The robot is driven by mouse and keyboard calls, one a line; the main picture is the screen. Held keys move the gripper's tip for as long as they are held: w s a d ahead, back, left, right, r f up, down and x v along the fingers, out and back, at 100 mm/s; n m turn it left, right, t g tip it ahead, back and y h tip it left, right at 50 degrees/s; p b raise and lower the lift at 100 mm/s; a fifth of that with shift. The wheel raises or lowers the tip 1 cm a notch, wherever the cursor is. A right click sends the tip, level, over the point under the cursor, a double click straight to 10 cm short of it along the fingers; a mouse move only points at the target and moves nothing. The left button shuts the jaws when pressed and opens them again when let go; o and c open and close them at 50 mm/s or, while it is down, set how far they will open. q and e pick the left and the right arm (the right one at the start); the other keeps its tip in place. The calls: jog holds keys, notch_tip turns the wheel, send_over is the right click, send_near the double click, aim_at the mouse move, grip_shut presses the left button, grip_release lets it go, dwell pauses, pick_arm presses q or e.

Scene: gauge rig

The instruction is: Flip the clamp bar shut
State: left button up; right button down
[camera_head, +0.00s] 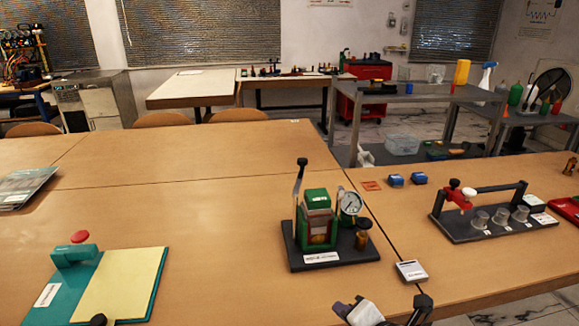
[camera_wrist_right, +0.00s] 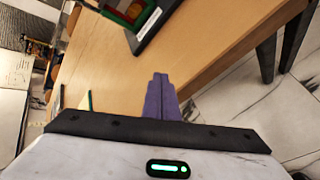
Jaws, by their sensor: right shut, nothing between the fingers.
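The gauge rig stands mid-table on a black base (camera_head: 345,254), with a green block holder (camera_head: 317,222) and a round dial gauge (camera_head: 350,203). My left gripper is not in view.
A teal board with a yellow pad (camera_head: 120,284) lies at left. A small grey box (camera_head: 411,271) lies near the table's front edge.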

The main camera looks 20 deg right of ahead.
jog(key=s+a+f+m+g+y, duration=0.1)
jog(key=s+a+f+m, duration=0.4)
jog(key=m, duration=0.5)
jog(key=s+a+f+m+g+y, duration=0.1)
jog(key=s+a+f+m, duration=0.5)
jog(key=s+f+m, duration=0.4)
notch_tip(320, 180, down, 3)
jog(key=shift+s+r+m+y, duration=0.15)
jog(key=shift+r+m+y, duration=0.05)
jog(key=shift+m+y, duration=0.2)
